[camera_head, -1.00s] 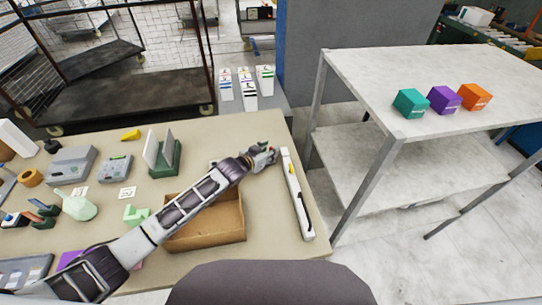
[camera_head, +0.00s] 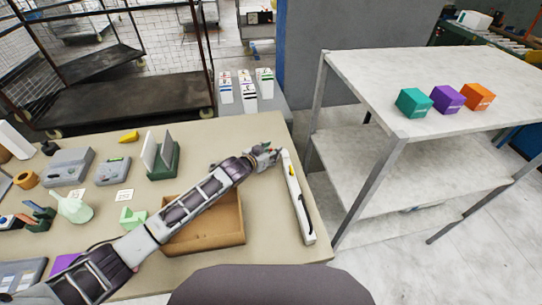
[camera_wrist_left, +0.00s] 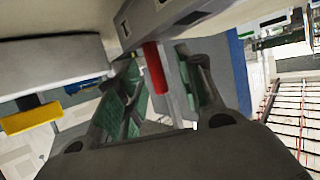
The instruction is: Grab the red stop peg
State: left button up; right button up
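The red stop peg (camera_wrist_left: 155,68) shows in the left wrist view as a short red cylinder beside a grey metal part (camera_wrist_left: 185,20). My left gripper (camera_wrist_left: 163,85) has its green-padded fingers apart, one on each side of the peg, with a visible gap on the right. I cannot tell whether the left finger touches it. In the head view my left gripper (camera_head: 266,153) is near the table's far right corner, beside a long white bar (camera_head: 296,197). The peg cannot be made out there. My right gripper is not in view.
An open cardboard box (camera_head: 210,232) lies under my left forearm. A green stand with white panels (camera_head: 163,160) and grey devices (camera_head: 70,167) occupy the table's left. A white shelf table (camera_head: 440,90) with three coloured boxes stands right. A yellow block (camera_wrist_left: 32,118) shows in the wrist view.

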aim_at(271, 149)
pick_arm(q)
grip_shut()
jog(key=shift+r+b, duration=0.5)
jog(key=shift+r, duration=4.5)
